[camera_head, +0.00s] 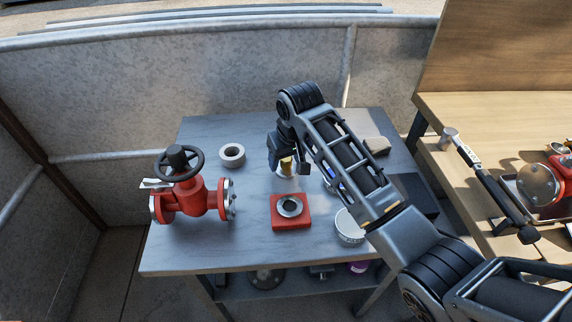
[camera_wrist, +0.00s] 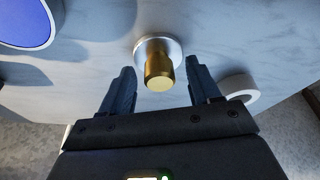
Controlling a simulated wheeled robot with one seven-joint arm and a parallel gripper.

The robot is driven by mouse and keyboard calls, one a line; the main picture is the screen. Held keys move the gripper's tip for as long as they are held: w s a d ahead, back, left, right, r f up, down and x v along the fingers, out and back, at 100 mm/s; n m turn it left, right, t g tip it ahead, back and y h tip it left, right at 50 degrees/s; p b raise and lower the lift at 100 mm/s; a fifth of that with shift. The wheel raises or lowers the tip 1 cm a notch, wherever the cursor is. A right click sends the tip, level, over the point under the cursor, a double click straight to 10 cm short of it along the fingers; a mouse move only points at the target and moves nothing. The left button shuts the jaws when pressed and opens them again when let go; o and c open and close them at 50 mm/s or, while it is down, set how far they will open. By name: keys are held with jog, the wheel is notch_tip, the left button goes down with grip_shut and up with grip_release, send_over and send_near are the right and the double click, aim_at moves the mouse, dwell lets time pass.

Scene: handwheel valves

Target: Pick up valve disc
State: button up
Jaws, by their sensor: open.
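The valve disc, a brass stem on a round silver base, stands on the grey table (camera_head: 170,252). In the wrist view the valve disc (camera_wrist: 158,68) lies between and just beyond my fingertips, with a gap on both sides. In the head view my gripper (camera_head: 289,164) points down over the valve disc (camera_head: 286,167) and partly hides it. My gripper also shows in the wrist view (camera_wrist: 160,78), its two dark fingers apart and holding nothing. A red valve body (camera_head: 190,198) with a black handwheel (camera_head: 179,163) stands at the left of the table.
A white ring (camera_head: 232,154) lies left of my gripper; it is at right in the wrist view (camera_wrist: 240,88). A red block (camera_head: 277,222) with a metal ring (camera_head: 290,207) sits in front. A white tub (camera_head: 349,232) stands near the front edge. A wooden bench (camera_head: 500,110) is at right.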

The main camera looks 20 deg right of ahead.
jog(key=shift+c, duration=0.2)
grip_shut()
dwell(0.4)
